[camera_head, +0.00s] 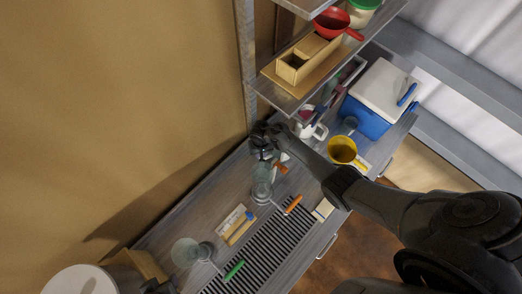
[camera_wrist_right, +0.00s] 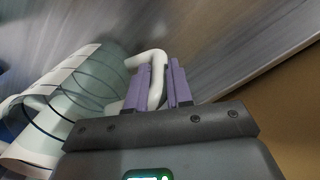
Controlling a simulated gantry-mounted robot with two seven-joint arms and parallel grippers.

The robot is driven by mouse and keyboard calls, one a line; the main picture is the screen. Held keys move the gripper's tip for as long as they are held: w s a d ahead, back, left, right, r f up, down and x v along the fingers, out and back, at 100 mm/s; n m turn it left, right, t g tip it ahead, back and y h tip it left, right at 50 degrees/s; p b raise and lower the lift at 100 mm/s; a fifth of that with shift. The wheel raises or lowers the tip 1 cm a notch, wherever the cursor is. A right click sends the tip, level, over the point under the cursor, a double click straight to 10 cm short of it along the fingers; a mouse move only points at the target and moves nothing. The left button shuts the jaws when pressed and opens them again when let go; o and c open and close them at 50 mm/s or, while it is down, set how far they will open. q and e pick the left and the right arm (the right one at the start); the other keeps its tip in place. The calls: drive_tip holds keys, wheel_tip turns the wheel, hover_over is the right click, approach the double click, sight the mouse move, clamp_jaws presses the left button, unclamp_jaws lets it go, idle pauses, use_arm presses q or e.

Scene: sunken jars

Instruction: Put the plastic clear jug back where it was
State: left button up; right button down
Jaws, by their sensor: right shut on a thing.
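The clear plastic jug (camera_wrist_right: 92,82) has dark lines around its see-through wall, a white rim part and a white handle (camera_wrist_right: 155,62). It fills the left of the right wrist view and looks tilted there. My right gripper (camera_wrist_right: 162,84) is shut on the handle, with its purple fingers on either side. In the head view my right gripper (camera_head: 264,138) is at the back edge of the counter, near the wall, and largely hides the jug. A dark part at the bottom edge (camera_head: 158,287) may be my left gripper; its jaws cannot be made out.
A clear jar (camera_head: 262,188) stands just in front of my right gripper, and another clear vessel (camera_head: 185,252) stands at the lower left. A white mug (camera_head: 305,128), yellow cup (camera_head: 342,150) and blue-white cooler (camera_head: 377,98) are to the right. A shelf (camera_head: 285,98) overhangs the back.

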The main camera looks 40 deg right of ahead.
drive_tip(key=shift+f, duration=0.1)
drive_tip(key=c, duration=1)
unclamp_jaws()
drive_tip(key=shift+r, duration=0.5)
drive_tip(key=shift+r+p, duration=0.65)
drive_tip(key=shift+r, duration=1.75)
drive_tip(key=shift+w+a, duration=0.1)
